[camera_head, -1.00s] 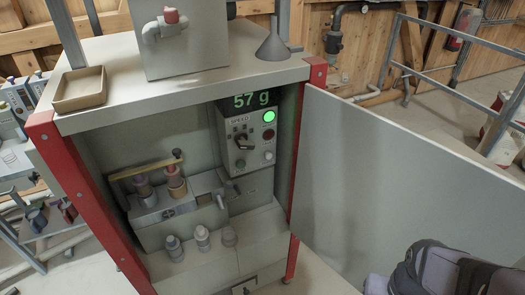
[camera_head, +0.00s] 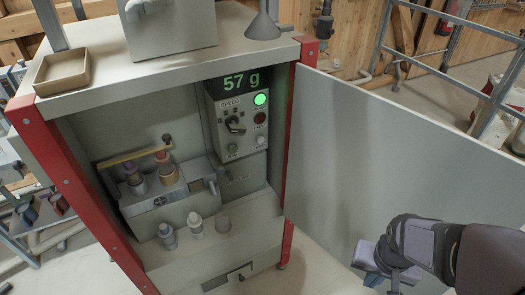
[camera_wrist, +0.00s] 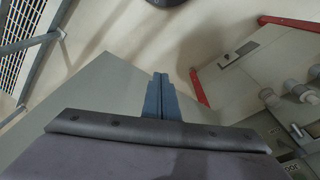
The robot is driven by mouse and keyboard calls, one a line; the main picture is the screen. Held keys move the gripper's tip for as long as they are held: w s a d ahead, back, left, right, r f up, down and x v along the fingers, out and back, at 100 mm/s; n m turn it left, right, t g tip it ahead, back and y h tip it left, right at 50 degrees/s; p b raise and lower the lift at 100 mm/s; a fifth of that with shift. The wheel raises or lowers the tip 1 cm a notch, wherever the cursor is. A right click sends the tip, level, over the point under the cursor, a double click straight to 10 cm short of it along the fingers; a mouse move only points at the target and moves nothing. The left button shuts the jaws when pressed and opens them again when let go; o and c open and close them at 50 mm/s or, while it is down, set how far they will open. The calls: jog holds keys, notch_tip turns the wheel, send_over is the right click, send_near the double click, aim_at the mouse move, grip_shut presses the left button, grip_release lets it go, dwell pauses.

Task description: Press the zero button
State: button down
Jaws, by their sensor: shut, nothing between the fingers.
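The control panel (camera_head: 236,120) is on the upper right inside the open cabinet. Its display (camera_head: 241,83) reads 57 g in green. Below are a lit green button (camera_head: 260,99), a red button (camera_head: 260,118), a dark rotary knob (camera_head: 235,126) under a SPEED label, a pale button (camera_head: 260,140) and another small round control (camera_head: 232,148). The lettering is too small to tell which is the zero button. My gripper (camera_head: 370,268) is at the lower right, in front of the door and well away from the panel. Its blue-grey fingers are together and empty in the wrist view (camera_wrist: 160,92).
Bottles and fittings (camera_head: 165,180) fill the cabinet's left and lower shelf. A tray (camera_head: 62,72) and a funnel (camera_head: 263,25) stand on top. Space in front of the panel looks clear.

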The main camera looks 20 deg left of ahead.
aim_at(258, 142)
jog(key=w+a+f+m+t+y+b, duration=0.2)
jog(key=w+a+f+t+b, duration=0.4)
jog(key=w, duration=0.5)
jog(key=w+a+f+m+t+y+b, duration=0.1)
jog(key=w+a+f+m+y+b, duration=0.15)
jog(key=w+a, duration=0.7)
jog(key=w+a+r+m+t+y+b, duration=0.1)
jog(key=w+a+r+t+y+b, duration=0.1)
jog(key=a, duration=0.4)
jog(key=w+a+r+m+t+y+b, duration=0.2)
jog(key=w+a+r+y+b, duration=0.1)
jog(key=a+r+y, duration=0.3)
jog(key=shift+w+a+r+y, duration=0.35)
jog(key=shift+w+a, duration=0.25)
jog(key=shift+w, duration=0.3)
jog(key=shift+m, duration=0.25)
jog(key=p+x, duration=0.1)
jog(key=x, duration=1.3)
jog(key=shift+f, duration=0.1)
